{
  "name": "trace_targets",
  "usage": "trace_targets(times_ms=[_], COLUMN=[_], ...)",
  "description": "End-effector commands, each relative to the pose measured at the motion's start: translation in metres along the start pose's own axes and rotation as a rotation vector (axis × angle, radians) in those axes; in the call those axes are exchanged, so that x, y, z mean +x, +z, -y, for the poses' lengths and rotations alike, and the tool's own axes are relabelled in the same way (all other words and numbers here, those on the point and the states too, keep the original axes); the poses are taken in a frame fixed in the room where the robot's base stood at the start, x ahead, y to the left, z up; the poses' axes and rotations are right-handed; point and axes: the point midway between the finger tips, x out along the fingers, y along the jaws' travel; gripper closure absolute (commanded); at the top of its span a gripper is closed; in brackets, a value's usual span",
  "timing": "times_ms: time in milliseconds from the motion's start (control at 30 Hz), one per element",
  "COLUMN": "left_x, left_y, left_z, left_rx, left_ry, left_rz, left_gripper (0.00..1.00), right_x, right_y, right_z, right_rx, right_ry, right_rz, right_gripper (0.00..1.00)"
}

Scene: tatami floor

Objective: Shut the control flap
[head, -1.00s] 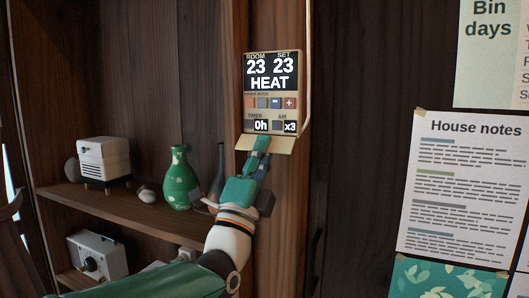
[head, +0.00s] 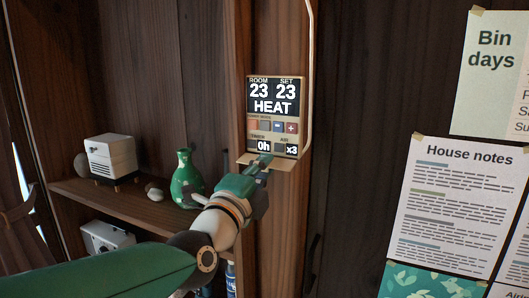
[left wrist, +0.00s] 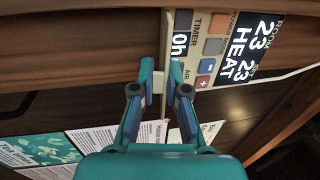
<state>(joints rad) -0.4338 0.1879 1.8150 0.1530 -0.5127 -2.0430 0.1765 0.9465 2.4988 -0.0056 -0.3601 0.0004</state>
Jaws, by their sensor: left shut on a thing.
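The wall control panel (head: 273,110) is beige with a black display reading ROOM 23, SET 23, HEAT. It also shows sideways in the left wrist view (left wrist: 212,50). Its beige control flap (head: 284,164) stands out from the panel's lower edge, open, with the buttons above uncovered. My left gripper (head: 260,165) is at the flap, its green fingers covering the flap's middle. In the left wrist view my left gripper (left wrist: 162,90) has a finger on each side of the pale flap (left wrist: 166,55) and is shut on it. My right gripper is not in view.
A pale cable (head: 311,60) runs beside the panel on the wooden post. At left, a shelf (head: 135,205) holds a green vase (head: 187,178), a white box (head: 112,157) and stones. Paper notices (head: 462,195) hang on the dark wall at right.

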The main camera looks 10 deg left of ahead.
Motion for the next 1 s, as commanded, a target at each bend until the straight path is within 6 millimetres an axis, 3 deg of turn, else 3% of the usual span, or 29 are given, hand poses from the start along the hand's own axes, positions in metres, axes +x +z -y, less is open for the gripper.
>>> trace_targets(times_ms=[500,533,667,1000], left_x=[-0.0005,-0.0005,-0.0004,-0.0006], left_y=[-0.0011,-0.0011,-0.0010,-0.0001], left_z=[-0.0090,-0.0091,-0.0077,-0.0029], left_rx=[-0.001,-0.001,-0.001,0.000], left_ry=[0.040,0.040,0.037,0.027], left_rz=[-0.004,-0.004,-0.003,-0.001], left_gripper=[1.00,0.83,0.64,0.64], right_x=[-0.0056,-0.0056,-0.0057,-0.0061], right_y=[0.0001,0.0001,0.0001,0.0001], right_z=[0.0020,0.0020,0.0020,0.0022], right_rx=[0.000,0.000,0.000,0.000], right_ry=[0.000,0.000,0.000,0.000], right_rz=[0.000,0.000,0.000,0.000], right_gripper=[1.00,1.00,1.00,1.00])
